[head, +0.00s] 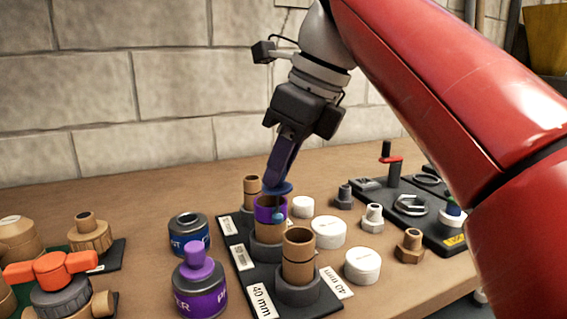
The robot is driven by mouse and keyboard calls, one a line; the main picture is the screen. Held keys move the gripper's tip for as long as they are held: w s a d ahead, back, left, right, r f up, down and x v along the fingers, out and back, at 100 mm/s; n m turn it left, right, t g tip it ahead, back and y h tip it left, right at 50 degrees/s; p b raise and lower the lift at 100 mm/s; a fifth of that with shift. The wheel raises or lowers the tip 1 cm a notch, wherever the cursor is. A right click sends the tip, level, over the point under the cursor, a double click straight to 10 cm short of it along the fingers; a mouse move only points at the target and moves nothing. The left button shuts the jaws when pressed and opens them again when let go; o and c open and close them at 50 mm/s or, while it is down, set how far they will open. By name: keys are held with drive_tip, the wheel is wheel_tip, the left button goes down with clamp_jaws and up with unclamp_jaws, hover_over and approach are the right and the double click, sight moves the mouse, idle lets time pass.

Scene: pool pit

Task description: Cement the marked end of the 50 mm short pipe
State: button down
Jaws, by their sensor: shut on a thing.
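My gripper (285,160) is shut on a blue lid (277,189), which it holds over the middle pipe of the black rack. A small blue dauber tip shows below the lid, at the right side of the pipe's purple band; I cannot tell whether it touches. This short tan pipe (270,230) stands upright in a grey socket, its upper end purple. The label beside it is too small to read. The blue-and-black can (189,236) stands open, without a lid, to the left of the rack.
A purple can (200,287) with its purple cap on stands at front left. The rack (262,276) holds other tan pipes before and behind the middle one. White caps (328,233) and loose fittings (410,246) lie to the right. An orange-handled valve (52,268) is far left.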

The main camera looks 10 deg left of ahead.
drive_tip(key=shift+w+d, duration=0.65)
drive_tip(key=shift+d, duration=0.1)
drive_tip(key=shift+w, duration=0.1)
drive_tip(key=shift+w+d, duration=0.15)
drive_tip(key=shift+w, duration=0.15)
drive_tip(key=shift+w, duration=0.1)
drive_tip(key=shift+w, duration=0.35)
drive_tip(key=shift+w, duration=0.1)
drive_tip(key=shift+w, duration=0.3)
